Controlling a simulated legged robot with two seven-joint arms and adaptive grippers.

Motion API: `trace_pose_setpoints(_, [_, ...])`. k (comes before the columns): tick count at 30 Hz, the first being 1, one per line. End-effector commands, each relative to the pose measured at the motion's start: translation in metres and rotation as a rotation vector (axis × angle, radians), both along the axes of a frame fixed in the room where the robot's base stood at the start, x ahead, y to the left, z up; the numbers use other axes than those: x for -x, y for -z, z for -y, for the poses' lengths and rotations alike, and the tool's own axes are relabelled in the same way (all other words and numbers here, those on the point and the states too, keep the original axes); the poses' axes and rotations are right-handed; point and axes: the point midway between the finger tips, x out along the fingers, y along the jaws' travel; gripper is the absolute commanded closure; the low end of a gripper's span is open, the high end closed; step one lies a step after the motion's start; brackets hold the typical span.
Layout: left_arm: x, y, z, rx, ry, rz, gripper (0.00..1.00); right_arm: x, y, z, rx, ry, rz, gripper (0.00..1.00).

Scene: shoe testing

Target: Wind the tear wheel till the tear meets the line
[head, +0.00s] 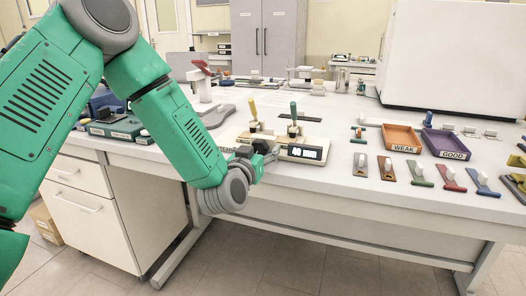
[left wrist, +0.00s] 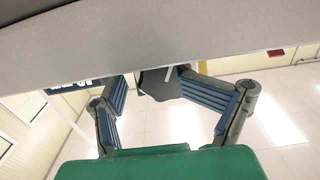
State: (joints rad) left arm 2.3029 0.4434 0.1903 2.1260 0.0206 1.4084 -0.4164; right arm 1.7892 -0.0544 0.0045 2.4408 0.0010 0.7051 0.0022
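A cream tester (head: 283,146) stands at the front edge of the table, with a yellow-handled lever (head: 252,108) and a green-handled lever (head: 293,110). A small dark display (head: 304,152) is on its front; its reading is too small to make out. My left gripper (head: 268,151) is at the tester's front left. In the left wrist view its two blue-padded fingers (left wrist: 160,88) are spread apart, with a dark rounded part (left wrist: 160,83), perhaps the wheel, between them. I cannot tell whether they touch it. The tear and line cannot be made out. My right gripper is not in view.
An orange WEAK tray (head: 402,129) and a purple GOOD tray (head: 466,142) are at the right, with several small samples in front. A grey stand with a red top (head: 202,75) is at the back left. A green case (head: 117,129) is at the left.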

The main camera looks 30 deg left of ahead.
Motion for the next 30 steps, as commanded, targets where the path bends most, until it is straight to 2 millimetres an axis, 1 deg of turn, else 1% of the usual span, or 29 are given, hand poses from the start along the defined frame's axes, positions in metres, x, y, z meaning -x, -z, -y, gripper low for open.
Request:
trace_pose_setpoints(4, [0.002,0.000,-0.001,0.000,-0.004,0.000,0.38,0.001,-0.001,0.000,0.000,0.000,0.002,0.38])
trace_pose_setpoints(7, [0.010,0.000,0.001,0.000,-0.003,0.000,0.38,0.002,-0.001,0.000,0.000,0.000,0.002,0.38])
trace_pose_setpoints(11, [0.033,0.000,0.008,-0.002,-0.001,-0.001,0.38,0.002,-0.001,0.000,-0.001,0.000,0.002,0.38])
trace_pose_setpoints(18, [0.082,0.001,0.022,-0.003,0.001,-0.004,0.38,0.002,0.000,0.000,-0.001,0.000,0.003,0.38])
trace_pose_setpoints(21, [0.098,0.001,0.025,-0.001,0.001,-0.002,0.38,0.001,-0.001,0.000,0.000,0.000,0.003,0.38])
trace_pose_setpoints(25, [0.111,0.001,0.028,-0.001,0.001,-0.002,0.38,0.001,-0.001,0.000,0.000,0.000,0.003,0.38])
trace_pose_setpoints(30, [0.116,0.001,0.029,-0.002,0.000,0.000,0.38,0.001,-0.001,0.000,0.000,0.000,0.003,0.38])
